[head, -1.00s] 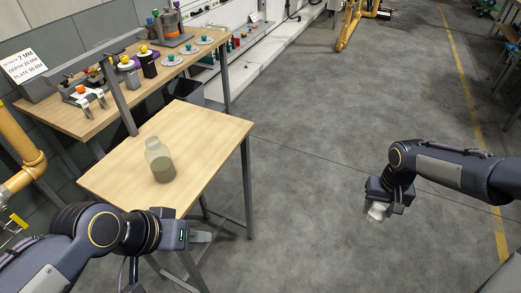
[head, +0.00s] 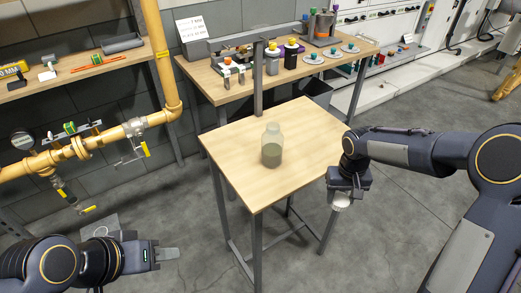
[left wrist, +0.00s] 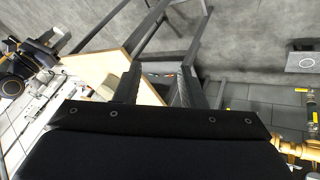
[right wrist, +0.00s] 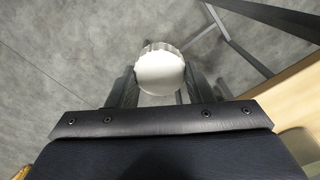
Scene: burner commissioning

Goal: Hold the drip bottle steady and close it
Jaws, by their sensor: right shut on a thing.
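The drip bottle (head: 272,148), a clear jar with greenish-grey contents and an open top, stands upright near the middle of the small wooden table (head: 318,125). My right gripper (head: 341,199) is shut on a white round cap (head: 342,203), off the table's right front side. The cap also shows between the fingers in the right wrist view (right wrist: 160,70), with a ridged rim. My left gripper (head: 166,255) is in front and to the left of the table, away from the bottle. In the left wrist view its two fingers (left wrist: 164,85) stand apart with nothing between them.
A workbench (head: 225,93) behind the table holds black and grey bottles, small discs and a sign (head: 191,28). Yellow gas piping (head: 90,146) with valves runs along the left wall. The tabletop around the bottle is clear. Open floor (head: 400,235) lies at right.

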